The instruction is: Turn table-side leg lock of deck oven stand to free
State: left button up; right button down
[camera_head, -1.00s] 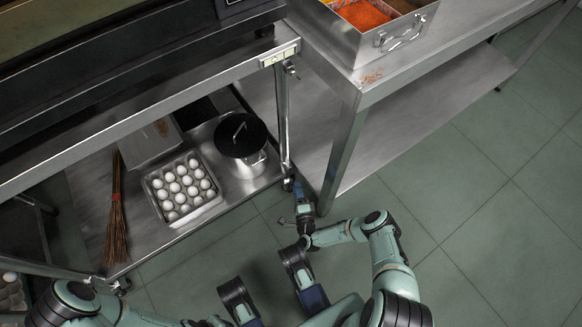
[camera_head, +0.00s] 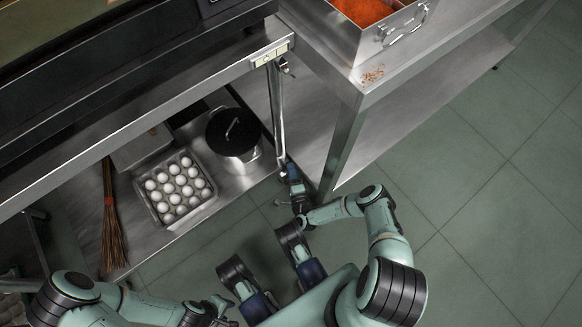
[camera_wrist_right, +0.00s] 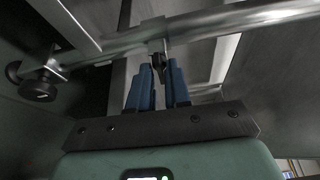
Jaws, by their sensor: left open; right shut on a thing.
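The deck oven (camera_head: 110,70) is the dark body at upper left, on a steel stand (camera_head: 150,108). The stand's table-side leg (camera_head: 277,105) runs down beside the steel table (camera_head: 345,135). My right gripper (camera_head: 288,166) is at the foot of this leg. In the right wrist view its blue fingers (camera_wrist_right: 158,80) are shut on a small dark lock lever (camera_wrist_right: 159,60) below a collar on a metal tube (camera_wrist_right: 215,25). The fingers partly hide the lever. My left gripper (camera_head: 222,308) is open and empty at the bottom edge, far from the stand.
A pan of orange food (camera_head: 365,12) sits on the table. The green tiled floor (camera_head: 460,210) at right is clear.

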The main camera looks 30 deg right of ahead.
jog(key=shift+n, duration=0.4)
jog(key=c, duration=1.1)
grip_release()
pick_arm(q)
jog(key=shift+s, duration=0.1)
